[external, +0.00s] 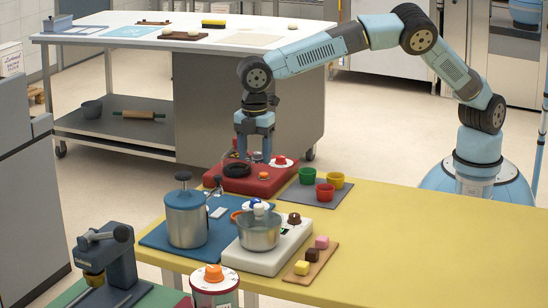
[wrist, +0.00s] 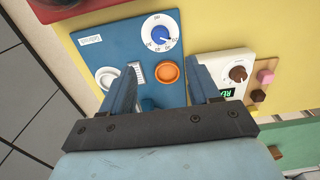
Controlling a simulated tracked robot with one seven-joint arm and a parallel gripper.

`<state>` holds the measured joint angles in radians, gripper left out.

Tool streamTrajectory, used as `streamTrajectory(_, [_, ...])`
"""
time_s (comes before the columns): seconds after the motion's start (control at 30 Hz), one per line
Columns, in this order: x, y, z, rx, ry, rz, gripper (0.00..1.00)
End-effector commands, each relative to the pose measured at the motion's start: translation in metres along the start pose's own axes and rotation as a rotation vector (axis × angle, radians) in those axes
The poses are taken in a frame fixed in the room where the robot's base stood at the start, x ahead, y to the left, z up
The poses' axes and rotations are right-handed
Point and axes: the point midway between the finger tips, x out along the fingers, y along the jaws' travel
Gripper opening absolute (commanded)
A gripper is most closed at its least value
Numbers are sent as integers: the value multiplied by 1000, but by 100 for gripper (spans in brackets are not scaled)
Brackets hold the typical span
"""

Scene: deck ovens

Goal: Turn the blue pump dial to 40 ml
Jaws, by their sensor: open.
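The blue pump dial (wrist: 160,33) is a blue knob on a white round scale, on a blue panel (wrist: 92,62) in the wrist view. Its figures and pointer are too small to read surely. In the external view the dial (external: 258,204) shows just behind the metal bowl, and the panel (external: 155,239) lies under the steel pot.
The red device (external: 262,180) has a black ring and a red knob. Near the dial are the steel pot (external: 186,218), an orange ring (wrist: 169,71) and a white device (external: 268,261) bearing a metal bowl. Green and red cups stand behind; the yellow table's right side is clear.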

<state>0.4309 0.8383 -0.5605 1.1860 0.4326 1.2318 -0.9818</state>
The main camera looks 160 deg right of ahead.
Motion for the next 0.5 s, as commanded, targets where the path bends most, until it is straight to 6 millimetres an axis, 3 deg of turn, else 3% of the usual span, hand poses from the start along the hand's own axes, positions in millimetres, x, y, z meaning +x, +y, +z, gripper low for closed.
streamTrajectory(0.5, [89, -1, 0, 0, -3, 0, 61])
